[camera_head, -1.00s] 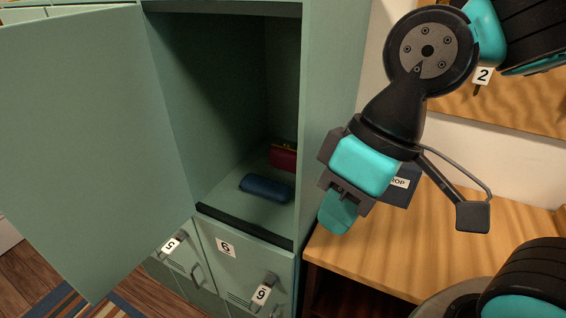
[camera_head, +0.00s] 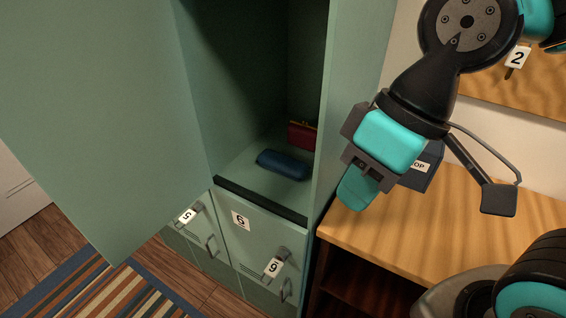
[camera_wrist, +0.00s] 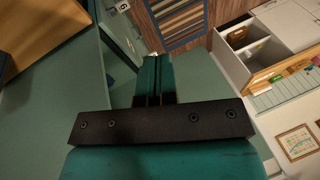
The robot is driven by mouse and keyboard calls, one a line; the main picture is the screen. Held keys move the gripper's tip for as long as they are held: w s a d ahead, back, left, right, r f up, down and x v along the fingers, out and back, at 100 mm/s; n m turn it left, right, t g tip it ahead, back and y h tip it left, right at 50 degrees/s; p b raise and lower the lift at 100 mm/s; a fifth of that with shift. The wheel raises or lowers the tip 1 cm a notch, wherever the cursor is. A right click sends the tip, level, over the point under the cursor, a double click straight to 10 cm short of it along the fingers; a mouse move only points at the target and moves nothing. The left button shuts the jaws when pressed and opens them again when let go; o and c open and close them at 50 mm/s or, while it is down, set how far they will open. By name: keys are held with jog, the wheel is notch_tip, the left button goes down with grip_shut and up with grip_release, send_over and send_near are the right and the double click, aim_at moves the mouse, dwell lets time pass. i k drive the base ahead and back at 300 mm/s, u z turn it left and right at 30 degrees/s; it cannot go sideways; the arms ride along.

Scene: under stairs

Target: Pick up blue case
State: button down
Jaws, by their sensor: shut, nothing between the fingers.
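The blue case (camera_head: 284,164) lies on the floor of an open green locker compartment (camera_head: 250,172), in the head view. A dark red purse (camera_head: 302,134) with a gold-coloured clasp stands just behind it. My gripper (camera_head: 356,192) is shut and empty. It is outside the locker, to the right of its side wall in the picture and over the wooden desk, apart from the case. In the wrist view my shut fingers (camera_wrist: 154,80) point towards the locker's outside and the floor. The case does not show in the wrist view.
The open locker door (camera_head: 95,120) hangs on the left. The locker's right side wall (camera_head: 345,110) stands between my gripper and the compartment. The wooden desk (camera_head: 470,235) bears a dark box (camera_head: 424,178). A striped rug (camera_head: 100,285) lies on the floor.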

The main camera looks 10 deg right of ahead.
aim_at(296, 170)
jog(key=u, duration=0.05)
jog(key=k, duration=0.5)
jog(key=u, duration=2.1)
jog(key=i, duration=1.5)
jog(key=z, duration=2.5)
